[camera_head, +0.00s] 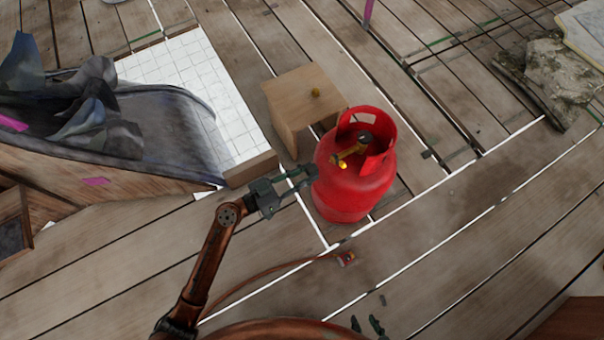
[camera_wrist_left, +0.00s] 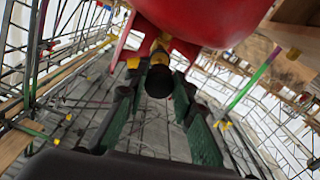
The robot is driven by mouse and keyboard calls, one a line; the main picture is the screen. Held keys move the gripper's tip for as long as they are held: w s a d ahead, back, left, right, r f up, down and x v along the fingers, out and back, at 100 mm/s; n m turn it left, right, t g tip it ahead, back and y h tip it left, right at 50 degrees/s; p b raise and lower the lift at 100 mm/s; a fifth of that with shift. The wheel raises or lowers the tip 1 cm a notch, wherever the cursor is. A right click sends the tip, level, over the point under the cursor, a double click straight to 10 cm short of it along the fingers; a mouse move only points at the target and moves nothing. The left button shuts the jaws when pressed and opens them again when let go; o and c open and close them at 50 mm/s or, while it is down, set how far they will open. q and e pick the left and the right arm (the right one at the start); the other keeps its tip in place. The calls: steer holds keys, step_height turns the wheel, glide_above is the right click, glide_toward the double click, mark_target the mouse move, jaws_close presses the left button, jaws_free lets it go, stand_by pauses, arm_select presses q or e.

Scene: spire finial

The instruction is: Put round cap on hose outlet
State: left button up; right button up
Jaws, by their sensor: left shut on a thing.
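The red gas cylinder (camera_head: 355,190) stands upright on the planks. A yellow valve outlet (camera_head: 342,163) sits inside its collar, below a dark knob (camera_head: 366,137). My left gripper (camera_head: 307,181) is at the cylinder's left side. In the left wrist view, a black round piece (camera_wrist_left: 159,82) shows between its fingertips, in front of the yellow valve; it looks held, its contact partly unclear. My right gripper (camera_head: 367,325) shows only fingertips, apart and empty, at the bottom edge.
The wooden stool (camera_head: 292,88) stands close behind the cylinder. A hose (camera_head: 270,276) with a red-yellow end fitting (camera_head: 346,258) lies in front. Grey crumpled cloth (camera_head: 95,115) is at the left, a rock (camera_head: 548,75) at the right. The planks right of the cylinder are clear.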

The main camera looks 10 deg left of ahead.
mark_target(316, 168)
arm_select(q)
steer(key=x, duration=0.3)
steer(key=shift+d+r, duration=0.1)
steer(key=shift+d, duration=0.05)
steer(key=shift+w+d+p, duration=0.35)
steer(key=shift+w+d, duration=0.1)
steer(key=shift+d, duration=0.15)
arm_select(e)
steer(key=shift+a+r, duration=0.1)
steer(key=shift+r, duration=0.5)
steer(key=shift+a, duration=0.1)
arm_select(q)
steer(key=shift+f, duration=0.25)
arm_select(e)
steer(key=shift+s+f, duration=0.1)
steer(key=shift+f, duration=0.15)
arm_select(q)
steer(key=shift+r, duration=0.1)
steer(key=shift+b, duration=0.45)
arm_select(e)
steer(key=shift+s+d+f+g, duration=0.1)
steer(key=shift+d+f+g, duration=0.1)
steer(key=shift+d+g, duration=0.15)
steer(key=shift+s+f, duration=0.1)
steer(key=shift+f, duration=0.25)
